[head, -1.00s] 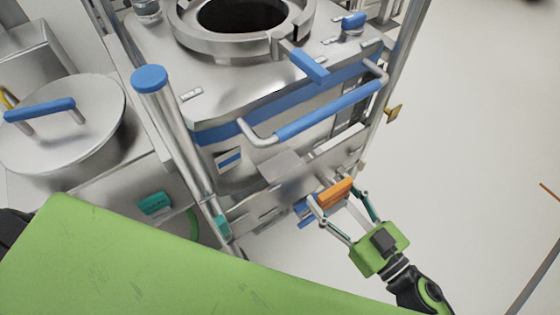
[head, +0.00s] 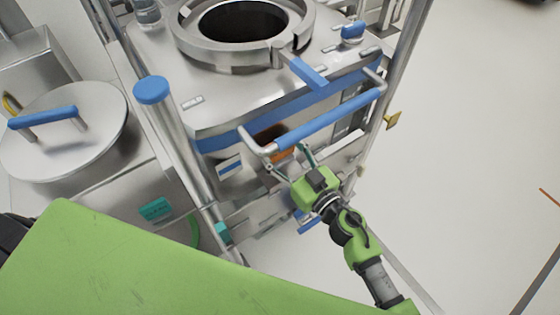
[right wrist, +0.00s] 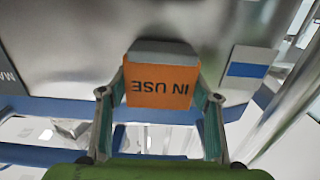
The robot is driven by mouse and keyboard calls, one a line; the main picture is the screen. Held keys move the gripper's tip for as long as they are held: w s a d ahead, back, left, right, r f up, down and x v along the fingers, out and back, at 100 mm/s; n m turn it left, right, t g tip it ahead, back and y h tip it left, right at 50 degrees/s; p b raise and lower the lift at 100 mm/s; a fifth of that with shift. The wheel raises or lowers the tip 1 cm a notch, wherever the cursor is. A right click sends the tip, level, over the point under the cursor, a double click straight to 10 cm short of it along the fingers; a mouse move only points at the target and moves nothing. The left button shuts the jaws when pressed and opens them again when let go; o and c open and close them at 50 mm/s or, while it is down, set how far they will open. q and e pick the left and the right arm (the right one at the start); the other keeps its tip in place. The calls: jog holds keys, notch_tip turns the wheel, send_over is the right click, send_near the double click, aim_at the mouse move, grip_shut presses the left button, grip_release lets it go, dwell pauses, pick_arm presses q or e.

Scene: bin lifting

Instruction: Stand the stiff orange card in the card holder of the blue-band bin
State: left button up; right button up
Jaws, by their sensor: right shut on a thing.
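The bin (head: 225,110) is a steel body with a blue band (head: 213,141) round its upper part. My right gripper (head: 286,158) is at the bin's front face, just below the blue front handle. It is shut on the stiff orange card (right wrist: 162,82), held by its side edges and marked IN USE, upside down in the right wrist view. In the head view the card (head: 282,155) is partly hidden by the handle and fingers. A grey strip (right wrist: 163,50) lies along the card's far edge in the right wrist view; I cannot tell whether it is the card holder. My left gripper is out of view.
The blue front handle (head: 330,120) sticks out close above the gripper. A white label with a blue stripe (right wrist: 248,68) is beside the card. A steel post with a blue cap (head: 152,90) stands at the left. Open floor (head: 470,150) lies right.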

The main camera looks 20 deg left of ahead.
aim_at(280, 161)
notch_tip(280, 161, down, 5)
jog(key=b, duration=0.2)
jog(key=shift+b, duration=0.35)
jog(key=shift+a+f, duration=0.1)
jog(key=shift+f, duration=0.15)
jog(key=shift+r, duration=0.1)
jog(key=shift+f, duration=0.3)
jog(key=o, duration=1.1)
jog(key=shift+o, duration=0.2)
jog(key=shift+r, duration=0.15)
